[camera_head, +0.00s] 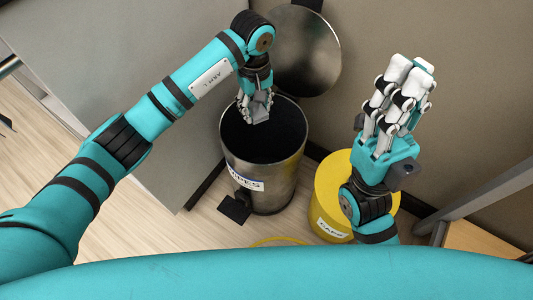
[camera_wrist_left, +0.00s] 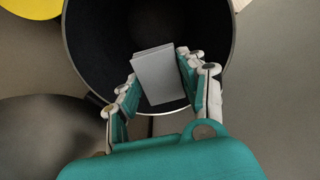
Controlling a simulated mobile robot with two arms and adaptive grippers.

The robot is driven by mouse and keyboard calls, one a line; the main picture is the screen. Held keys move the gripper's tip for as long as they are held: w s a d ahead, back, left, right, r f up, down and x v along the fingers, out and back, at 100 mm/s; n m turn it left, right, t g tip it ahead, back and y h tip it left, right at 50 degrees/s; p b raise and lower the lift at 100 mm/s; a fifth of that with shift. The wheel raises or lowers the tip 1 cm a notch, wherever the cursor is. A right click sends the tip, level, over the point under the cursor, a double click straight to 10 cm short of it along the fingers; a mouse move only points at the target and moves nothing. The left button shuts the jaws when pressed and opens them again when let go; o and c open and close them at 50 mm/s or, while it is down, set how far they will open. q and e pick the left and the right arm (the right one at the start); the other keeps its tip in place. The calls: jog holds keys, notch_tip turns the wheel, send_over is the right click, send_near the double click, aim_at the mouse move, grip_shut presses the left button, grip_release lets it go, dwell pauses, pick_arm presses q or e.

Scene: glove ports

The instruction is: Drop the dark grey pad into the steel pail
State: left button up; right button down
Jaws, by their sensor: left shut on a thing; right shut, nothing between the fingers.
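The steel pail (camera_head: 268,172) stands on the floor with its round lid (camera_head: 306,50) raised behind it and a dark inside. Its label reads "WIPES". My left gripper (camera_head: 257,104) is over the pail's opening, pointing down. It is shut on the grey pad (camera_head: 260,112), which shows as a flat grey block between the fingers in the left wrist view (camera_wrist_left: 160,75). In that view the pail's rim (camera_wrist_left: 66,48) surrounds the pad. My right gripper (camera_head: 408,78) is shut and empty, pointing up at the right.
A yellow bin (camera_head: 328,185) labelled "CAPS" stands right of the pail, partly hidden by my right arm. A black pedal (camera_head: 235,208) sticks out at the pail's front. A grey panel (camera_head: 120,60) is at the left, and a wall is behind.

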pick_arm(q)
jog(key=shift+f+b, duration=1.15)
jog(key=shift+f, duration=1.05)
jog(key=o, duration=0.8)
notch_tip(320, 180, up, 12)
jog(key=shift+r, duration=0.1)
